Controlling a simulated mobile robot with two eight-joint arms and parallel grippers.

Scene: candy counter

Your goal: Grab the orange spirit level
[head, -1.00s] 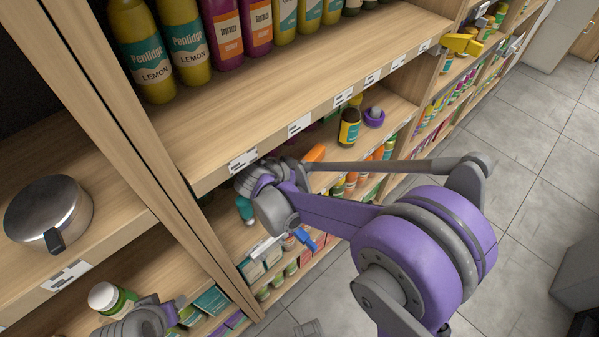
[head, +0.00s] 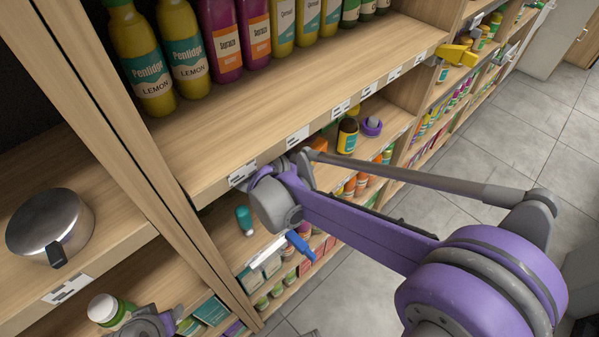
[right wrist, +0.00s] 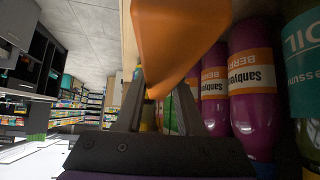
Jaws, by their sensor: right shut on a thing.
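The orange spirit level (right wrist: 180,40) fills the top middle of the right wrist view, close to the camera. My right gripper (right wrist: 157,92) is shut on it, with a finger on either side of its lower end. In the head view only a small orange part (head: 318,144) shows beside my right wrist, just under the upper shelf's front edge; the fingers are hidden there. My left gripper (head: 150,324) is partly in view at the bottom left of the head view; its fingertips do not show clearly.
Purple bottles (right wrist: 250,90) stand close to the right of the level in the right wrist view. In the head view, a dark bottle (head: 347,136) and a purple-and-grey item (head: 371,126) stand on the middle shelf. A metal pot (head: 50,226) is at left. The floor (head: 500,130) is clear.

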